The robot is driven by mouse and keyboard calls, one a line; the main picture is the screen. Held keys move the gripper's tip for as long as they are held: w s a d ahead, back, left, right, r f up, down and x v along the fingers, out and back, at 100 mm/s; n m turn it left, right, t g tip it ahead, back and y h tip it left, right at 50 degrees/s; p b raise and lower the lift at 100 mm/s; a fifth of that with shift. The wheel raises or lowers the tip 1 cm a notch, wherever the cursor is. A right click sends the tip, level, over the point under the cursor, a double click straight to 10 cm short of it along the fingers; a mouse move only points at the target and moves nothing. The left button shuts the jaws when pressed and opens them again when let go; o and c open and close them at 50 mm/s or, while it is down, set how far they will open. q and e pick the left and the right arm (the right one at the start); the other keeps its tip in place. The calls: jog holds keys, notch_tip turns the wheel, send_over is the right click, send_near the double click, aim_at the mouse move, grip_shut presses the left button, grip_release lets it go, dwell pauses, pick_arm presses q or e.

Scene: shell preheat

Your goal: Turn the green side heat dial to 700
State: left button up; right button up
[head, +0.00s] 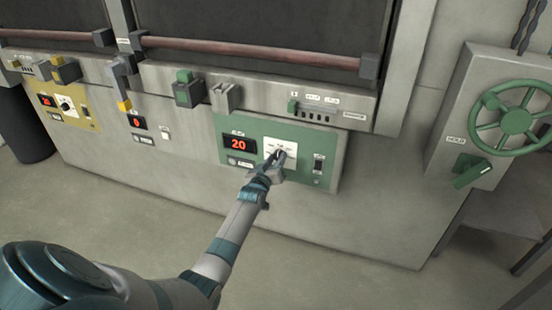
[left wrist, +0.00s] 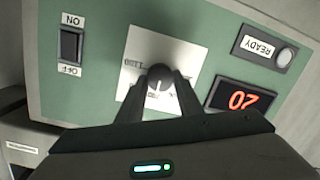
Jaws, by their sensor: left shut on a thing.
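The green panel (head: 228,128) is on the front of the grey furnace, right of centre in the head view. Its heat dial is a dark round knob (left wrist: 160,78) with a white mark, on a white scale plate (left wrist: 139,50). My left gripper (head: 279,156) reaches the dial; in the left wrist view its two fingers (left wrist: 160,88) are closed on either side of the knob. The red display (head: 239,143) on the panel reads 20, and it shows upside down in the left wrist view (left wrist: 241,99). My right gripper is not in view.
An ON/OFF switch (left wrist: 71,45) and a READY lamp (left wrist: 286,56) flank the dial. A yellow panel (head: 87,113) with its own display is at the left. A green handwheel (head: 515,121) and a green lever (head: 473,171) are at the right. The floor in front is clear.

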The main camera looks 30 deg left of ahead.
pick_arm(q)
jog(key=shift+f, duration=0.1)
dwell(0.3)
jog(key=o, duration=1.1)
jog(key=shift+c, duration=0.2)
jog(key=shift+v, duration=0.85)
jog(key=v, duration=1.5)
jog(key=shift+s+p, duration=0.35)
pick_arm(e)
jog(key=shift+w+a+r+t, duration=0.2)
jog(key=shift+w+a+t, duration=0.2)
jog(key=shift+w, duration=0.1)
pick_arm(q)
jog(key=shift+d, duration=0.1)
